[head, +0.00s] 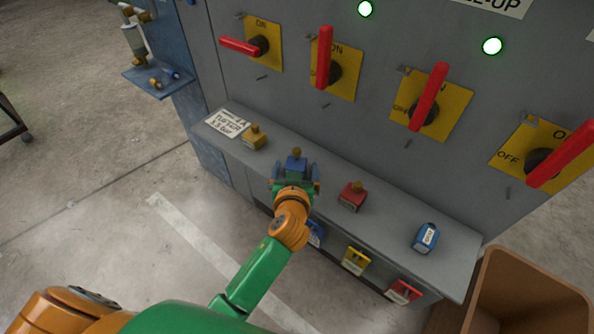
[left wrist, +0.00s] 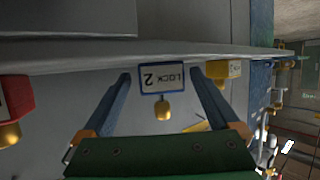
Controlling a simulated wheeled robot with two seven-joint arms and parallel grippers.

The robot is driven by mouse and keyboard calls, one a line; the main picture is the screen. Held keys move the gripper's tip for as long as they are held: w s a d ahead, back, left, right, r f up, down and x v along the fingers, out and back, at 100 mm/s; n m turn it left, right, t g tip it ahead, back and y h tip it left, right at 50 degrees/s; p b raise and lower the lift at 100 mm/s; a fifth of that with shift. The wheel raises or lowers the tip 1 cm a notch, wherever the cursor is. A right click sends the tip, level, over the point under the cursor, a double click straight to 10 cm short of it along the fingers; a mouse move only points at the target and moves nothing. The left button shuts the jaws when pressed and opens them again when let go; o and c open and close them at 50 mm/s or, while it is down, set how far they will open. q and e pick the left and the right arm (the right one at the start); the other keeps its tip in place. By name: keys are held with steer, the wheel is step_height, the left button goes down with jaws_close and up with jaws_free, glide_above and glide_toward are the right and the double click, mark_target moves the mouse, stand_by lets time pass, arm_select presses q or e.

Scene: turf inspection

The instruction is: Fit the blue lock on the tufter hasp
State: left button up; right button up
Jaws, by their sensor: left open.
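The blue lock (head: 296,163), a small block with a brass knob on top, stands on the grey shelf. In the left wrist view its white face reads "LOCK 2" in a blue frame (left wrist: 162,79). My left gripper (head: 295,174) is open, with one finger on each side of the lock; contact is not visible. The fingers (left wrist: 160,76) also flank it in the wrist view. Several yellow switch plates with red handles and small hasp tabs line the panel. The leftmost handle (head: 240,46) lies level; the others point upward. I cannot tell which plate is the tufter's. My right gripper is not in view.
On the shelf (head: 385,215) are a yellow lock (head: 255,137), a red lock (head: 351,197), a blue labelled item (head: 426,238) and a printed card (head: 227,123). Coloured tags hang below its front edge. A brown bin (head: 530,290) stands right; a blue side shelf (head: 150,84) is left.

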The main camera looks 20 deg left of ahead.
arm_select(q)
steer(key=shift+d, duration=0.15)
jaws_close()
